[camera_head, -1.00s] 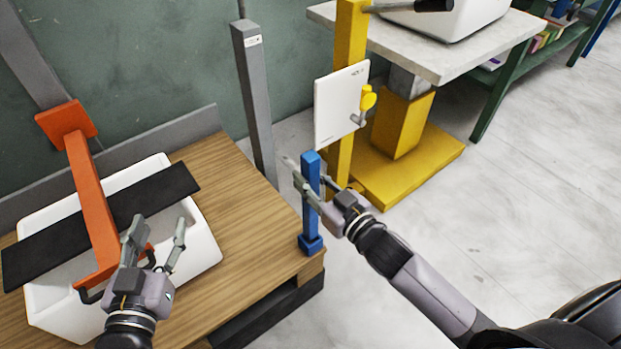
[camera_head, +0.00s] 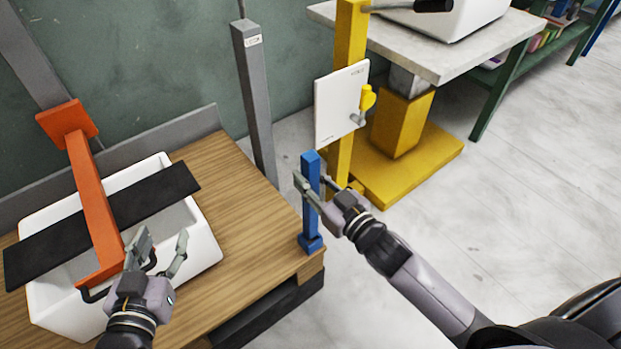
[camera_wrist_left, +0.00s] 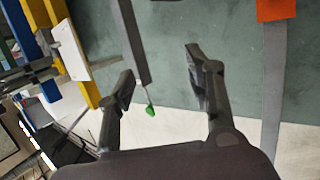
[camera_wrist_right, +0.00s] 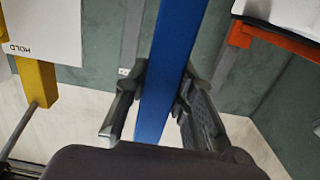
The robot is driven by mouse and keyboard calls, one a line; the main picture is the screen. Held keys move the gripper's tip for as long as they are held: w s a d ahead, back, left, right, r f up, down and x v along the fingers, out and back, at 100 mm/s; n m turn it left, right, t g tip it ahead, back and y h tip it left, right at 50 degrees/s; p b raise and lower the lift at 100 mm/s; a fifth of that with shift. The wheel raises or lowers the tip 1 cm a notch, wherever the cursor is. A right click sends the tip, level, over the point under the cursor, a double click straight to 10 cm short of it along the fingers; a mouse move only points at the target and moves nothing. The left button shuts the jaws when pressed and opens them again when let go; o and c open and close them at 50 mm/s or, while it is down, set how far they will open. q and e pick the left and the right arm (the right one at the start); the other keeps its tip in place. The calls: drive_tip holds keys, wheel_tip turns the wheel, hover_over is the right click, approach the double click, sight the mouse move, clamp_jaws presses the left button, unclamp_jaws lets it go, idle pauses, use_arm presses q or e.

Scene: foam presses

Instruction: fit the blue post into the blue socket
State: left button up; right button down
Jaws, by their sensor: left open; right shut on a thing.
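The blue post (camera_head: 311,167) stands upright at the right corner of the wooden table in the head view. Its lower end meets the blue socket (camera_head: 312,244); I cannot tell how deep it sits. My right gripper (camera_head: 313,183) is shut on the post partway up. In the right wrist view the post (camera_wrist_right: 172,70) runs between the two fingers. My left gripper (camera_head: 163,240) is open and empty in front of the white tub, near the orange arm's lower end. It also shows open in the left wrist view (camera_wrist_left: 158,70).
The wooden table (camera_head: 235,195) holds a white tub (camera_head: 205,235) with a dark bar (camera_head: 165,190) and an orange arm (camera_head: 92,195). A grey column (camera_head: 253,100) stands behind. A yellow stand (camera_head: 350,40) with a white panel (camera_head: 338,100) is behind the post. Floor at right is clear.

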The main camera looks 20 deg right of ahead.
idle(0.5)
drive_tip(key=shift+p, duration=0.35)
use_arm(q)
drive_tip(key=f, duration=0.1)
drive_tip(key=s+f+g, duration=0.1)
drive_tip(key=f, duration=0.1)
drive_tip(key=shift+s+a+g, duration=0.3)
drive_tip(key=shift+a+g, duration=0.1)
drive_tip(key=shift+w+r, duration=0.1)
drive_tip(key=shift+w, duration=0.05)
idle(0.5)
drive_tip(key=shift+s+a+f+g+y+p, duration=0.25)
drive_tip(key=shift+s+f+g, duration=0.3)
drive_tip(key=shift+f, duration=0.15)
drive_tip(key=shift+s+a+f+g+y+p, duration=0.1)
drive_tip(key=shift+s+a+f+g+y, duration=0.15)
drive_tip(key=shift+s+f+g, duration=0.35)
drive_tip(key=shift+w+f, duration=0.1)
drive_tip(key=shift+w+d+r+t, duration=0.1)
drive_tip(key=shift+w+r+t, duration=0.1)
drive_tip(key=shift+t, duration=0.15)
use_arm(e)
drive_tip(key=shift+f, duration=0.15)
use_arm(q)
drive_tip(key=shift+w+d+r, duration=0.15)
drive_tip(key=shift+d+r, duration=0.05)
drive_tip(key=shift+r, duration=0.1)
use_arm(e)
drive_tip(key=shift+f, duration=0.1)
